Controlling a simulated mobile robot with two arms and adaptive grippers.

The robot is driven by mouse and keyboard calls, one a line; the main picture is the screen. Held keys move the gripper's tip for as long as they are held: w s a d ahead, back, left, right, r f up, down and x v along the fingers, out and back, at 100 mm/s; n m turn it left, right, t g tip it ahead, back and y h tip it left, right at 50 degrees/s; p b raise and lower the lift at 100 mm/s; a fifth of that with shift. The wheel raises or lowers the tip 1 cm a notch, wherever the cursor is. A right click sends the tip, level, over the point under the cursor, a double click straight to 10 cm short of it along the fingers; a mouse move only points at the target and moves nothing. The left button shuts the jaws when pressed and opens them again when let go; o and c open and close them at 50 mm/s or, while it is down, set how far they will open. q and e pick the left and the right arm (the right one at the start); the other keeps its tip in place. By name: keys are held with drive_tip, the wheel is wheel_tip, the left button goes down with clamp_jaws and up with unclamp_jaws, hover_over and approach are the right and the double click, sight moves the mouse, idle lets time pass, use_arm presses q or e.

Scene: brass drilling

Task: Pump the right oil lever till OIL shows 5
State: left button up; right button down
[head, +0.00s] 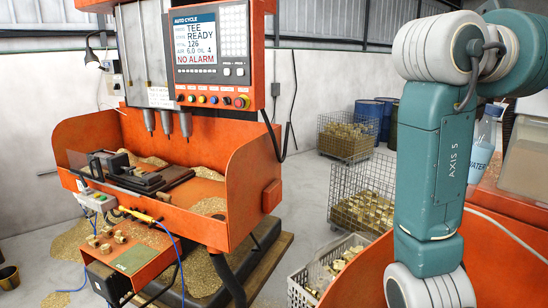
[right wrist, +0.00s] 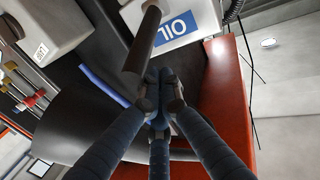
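In the right wrist view, a white oil unit with a blue OIL label (right wrist: 172,28) stands at the top. A dark, thick lever (right wrist: 143,45) slants down across its front, its rounded lower end close to my fingertips. My right gripper (right wrist: 160,98) has its fingers drawn together just right of and below that end. No lever shows between the fingers; whether they touch it I cannot tell. In the head view, the control screen (head: 209,38) reads OIL 4, TEE READY and NO ALARM. The lever and right gripper are outside the head view. My left gripper is not in view.
The orange drilling machine (head: 160,208) stands at left, its tray holding brass chips. Wire baskets (head: 346,138) and a white crate (head: 300,290) stand on the floor. In the right wrist view, an orange panel (right wrist: 224,100) lies close right of the fingers; a white box (right wrist: 45,30) is upper left.

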drive_tip(key=shift+r, duration=1.95)
drive_tip(key=shift+s+a, duration=0.35)
drive_tip(key=shift+a, duration=0.15)
drive_tip(key=s+a+b, duration=0.2)
drive_tip(key=s+a, duration=0.2)
drive_tip(key=a, duration=0.1)
drive_tip(key=shift+s+a, duration=0.2)
drive_tip(key=shift+w, duration=0.1)
